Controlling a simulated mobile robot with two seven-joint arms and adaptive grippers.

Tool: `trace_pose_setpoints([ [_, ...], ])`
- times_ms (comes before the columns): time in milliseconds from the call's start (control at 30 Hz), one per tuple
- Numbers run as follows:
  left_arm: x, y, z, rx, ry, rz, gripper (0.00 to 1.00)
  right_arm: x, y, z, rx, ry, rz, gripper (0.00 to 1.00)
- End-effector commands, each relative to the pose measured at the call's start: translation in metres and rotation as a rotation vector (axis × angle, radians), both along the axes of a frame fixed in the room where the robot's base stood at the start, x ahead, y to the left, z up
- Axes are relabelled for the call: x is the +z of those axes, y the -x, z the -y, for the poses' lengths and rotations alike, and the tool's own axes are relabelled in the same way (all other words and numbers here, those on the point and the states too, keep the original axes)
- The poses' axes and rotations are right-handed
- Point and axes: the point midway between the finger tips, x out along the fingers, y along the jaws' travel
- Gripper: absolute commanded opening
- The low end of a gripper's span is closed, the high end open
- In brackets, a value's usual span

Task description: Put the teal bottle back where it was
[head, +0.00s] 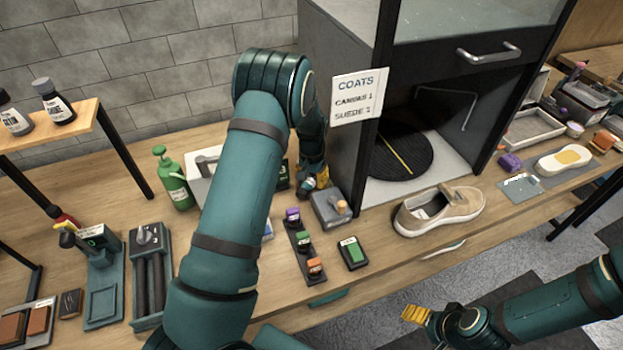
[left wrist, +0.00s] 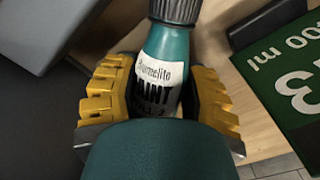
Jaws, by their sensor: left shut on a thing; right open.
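The teal bottle (left wrist: 172,52) has a white label and a grey ribbed cap. In the left wrist view it sits between the yellow fingers of my left gripper (left wrist: 160,100), which is shut on it. In the head view my left gripper (head: 318,180) is low over the table, beside the cabinet's left side. The bottle is mostly hidden there by my arm, and I cannot tell whether its base touches the table. My right gripper (head: 416,316) is open and empty in front of the table's front edge.
A green numbered card (left wrist: 290,75) stands close beside the bottle. A grey block (head: 332,207) is just in front of my left gripper. The cabinet (head: 345,100) rises to the right.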

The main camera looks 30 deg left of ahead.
Motion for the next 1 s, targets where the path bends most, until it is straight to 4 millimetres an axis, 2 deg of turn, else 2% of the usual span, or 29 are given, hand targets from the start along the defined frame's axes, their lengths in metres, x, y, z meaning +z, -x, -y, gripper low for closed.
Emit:
trace_pose_setpoints([
  [267, -0.004, 0.0, 0.0, -0.001, 0.0, 0.0, 0.05, -0.003, 0.001, 0.0, 0.002, 0.0, -0.002, 0.71],
  [300, -0.003, 0.0, 0.0, -0.001, 0.0, 0.0, 0.58, -0.003, 0.001, 0.0, 0.002, 0.0, -0.002, 0.71],
  [333, -0.003, 0.0, 0.0, -0.001, 0.0, 0.0, 0.69, -0.002, 0.001, 0.0, 0.002, 0.0, -0.002, 0.71],
  [367, -0.003, 0.0, 0.0, -0.001, 0.0, 0.0, 0.74, -0.002, 0.001, 0.0, 0.002, 0.0, -0.002, 0.71],
  [767, 0.003, 0.0, 0.0, 0.0, 0.0, 0.001, 0.74, 0.002, 0.0, 0.0, 0.0, 0.0, 0.001, 0.71],
  [867, 0.016, -0.001, 0.0, -0.001, 0.0, 0.003, 0.74, 0.002, -0.001, 0.0, -0.002, 0.0, 0.002, 0.71],
  [1000, 0.045, -0.001, 0.0, -0.001, 0.0, 0.005, 0.74, 0.005, -0.002, 0.0, -0.002, 0.0, 0.003, 0.71],
])
